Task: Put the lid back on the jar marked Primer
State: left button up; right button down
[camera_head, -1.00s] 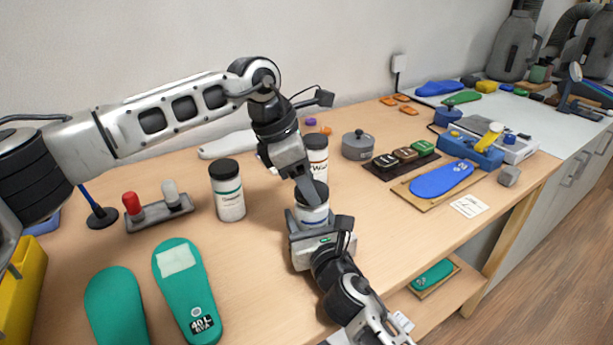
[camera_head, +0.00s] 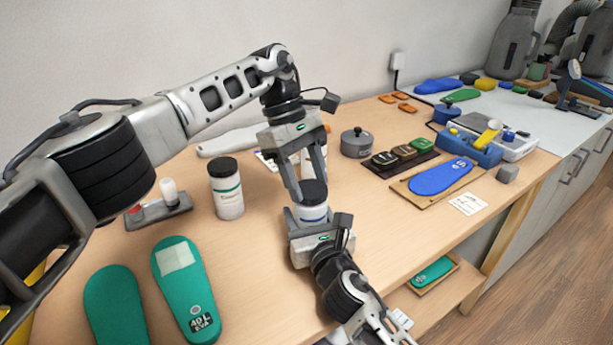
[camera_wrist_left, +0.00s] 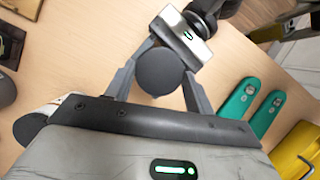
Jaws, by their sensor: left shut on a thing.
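A white jar with a blue band (camera_head: 312,213) stands upright near the middle of the table; its name cannot be read. A dark round lid (camera_head: 313,188) is on top of its mouth; whether it is fully tight I cannot tell. My left gripper (camera_head: 306,192) points down from above, shut on the lid with a finger on each side. The lid also shows between its fingers in the left wrist view (camera_wrist_left: 162,72). My right gripper (camera_head: 310,226) comes from the front, with its fingers around the jar's body, partly hiding it.
A white jar with a black lid and green band (camera_head: 227,190) stands to the left. Another jar behind is mostly hidden by my left gripper. A grey pot (camera_head: 357,143) stands right of it. Green insoles (camera_head: 186,290) lie at the front left.

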pick_arm(q)
jog(key=o, duration=0.9)
jog(key=shift+r, duration=0.15)
notch_tip(320, 180, up, 4)
jog(key=shift+r, duration=0.1)
jog(key=shift+c, duration=0.2)
